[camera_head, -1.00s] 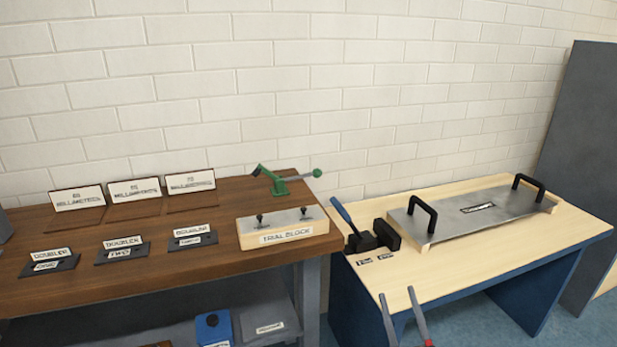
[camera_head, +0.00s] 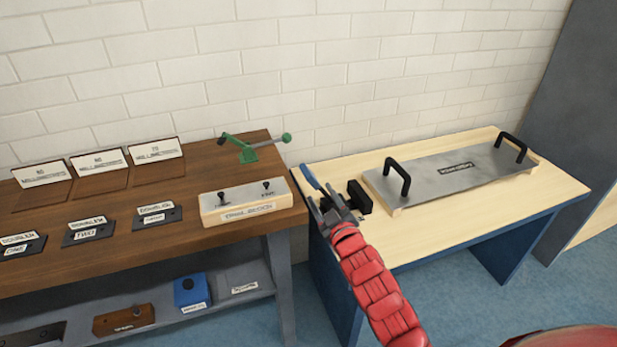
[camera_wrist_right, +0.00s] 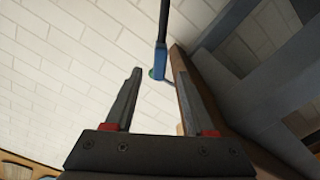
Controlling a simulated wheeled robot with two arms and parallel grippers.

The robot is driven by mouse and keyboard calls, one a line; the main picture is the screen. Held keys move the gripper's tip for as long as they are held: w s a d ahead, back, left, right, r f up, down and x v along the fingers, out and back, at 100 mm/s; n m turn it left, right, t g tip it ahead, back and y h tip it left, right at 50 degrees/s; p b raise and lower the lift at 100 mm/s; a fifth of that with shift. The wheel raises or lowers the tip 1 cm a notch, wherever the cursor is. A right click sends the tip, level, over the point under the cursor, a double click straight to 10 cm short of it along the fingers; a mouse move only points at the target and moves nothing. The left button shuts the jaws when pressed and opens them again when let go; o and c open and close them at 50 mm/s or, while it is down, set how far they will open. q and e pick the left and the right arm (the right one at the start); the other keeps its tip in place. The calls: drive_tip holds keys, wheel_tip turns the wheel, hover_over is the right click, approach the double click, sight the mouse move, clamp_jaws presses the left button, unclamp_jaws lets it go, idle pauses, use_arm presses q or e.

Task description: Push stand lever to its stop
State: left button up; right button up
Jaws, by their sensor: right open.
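The stand lever (camera_head: 311,177) has a blue grip and leans up to the left from a black stand at the left end of the light wooden table. My right gripper (camera_head: 323,202) is at the stand, close to the lever; its arm hides part of the stand. In the right wrist view the blue lever (camera_wrist_right: 161,58) with a dark rod appears ahead, between the lines of the two fingers. The right gripper (camera_wrist_right: 154,75) is open with nothing held. Whether a finger touches the lever cannot be told. My left gripper is out of view.
A metal plate (camera_head: 450,172) with two black handles lies on the light table (camera_head: 490,208). On the left, the brown bench (camera_head: 130,235) holds a trial block (camera_head: 243,213), a green clamp (camera_head: 247,152) and labelled plates. A brick wall stands behind.

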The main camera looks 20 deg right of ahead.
sight(310, 176)
drive_tip(key=w, duration=0.9)
drive_tip(key=shift+w+a+b, duration=0.2)
drive_tip(key=shift+w+b, duration=0.05)
drive_tip(key=shift+b, duration=0.15)
clamp_jaws()
idle(0.9)
